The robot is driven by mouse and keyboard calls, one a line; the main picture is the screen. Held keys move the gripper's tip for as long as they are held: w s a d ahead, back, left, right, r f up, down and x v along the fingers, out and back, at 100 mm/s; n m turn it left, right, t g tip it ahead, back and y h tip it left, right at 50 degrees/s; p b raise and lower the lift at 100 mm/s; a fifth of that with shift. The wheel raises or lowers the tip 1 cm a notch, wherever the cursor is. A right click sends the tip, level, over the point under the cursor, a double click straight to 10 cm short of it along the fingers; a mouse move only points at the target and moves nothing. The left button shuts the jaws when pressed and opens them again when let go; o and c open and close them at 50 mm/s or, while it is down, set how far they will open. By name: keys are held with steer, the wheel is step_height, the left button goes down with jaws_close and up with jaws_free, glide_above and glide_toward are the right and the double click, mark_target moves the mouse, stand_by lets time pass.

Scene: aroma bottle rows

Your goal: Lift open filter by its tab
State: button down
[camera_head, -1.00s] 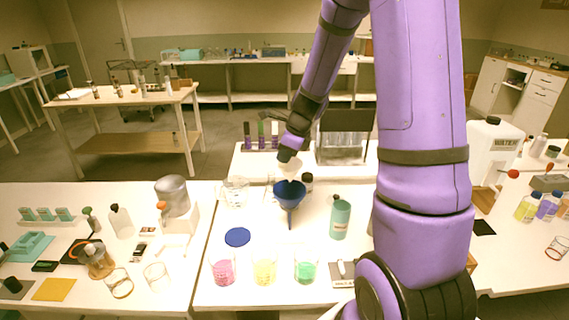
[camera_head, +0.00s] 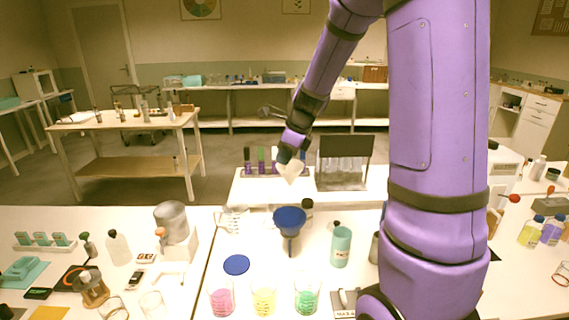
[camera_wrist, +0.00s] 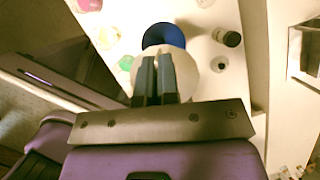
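The open filter (camera_head: 290,171) is a cream paper cone, point down, hanging from my gripper (camera_head: 291,152) in the head view. It is clear above the blue funnel (camera_head: 290,217), which stands upright on the bench. In the wrist view, my gripper (camera_wrist: 158,68) has its two grey fingers close together over the pale filter (camera_wrist: 189,78). The blue funnel (camera_wrist: 163,33) shows beyond the filter there. The pinched tab is hidden by the fingers. The lower part of the funnel is hidden in the wrist view.
Beakers with pink (camera_head: 222,300), yellow (camera_head: 263,301) and green (camera_head: 307,299) liquid stand in front.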

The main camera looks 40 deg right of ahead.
steer(key=shift+s+r, duration=0.1)
stand_by(0.3)
steer(key=s+a, duration=0.8)
steer(key=s, duration=0.4)
steer(key=shift+a, duration=0.2)
stand_by(0.5)
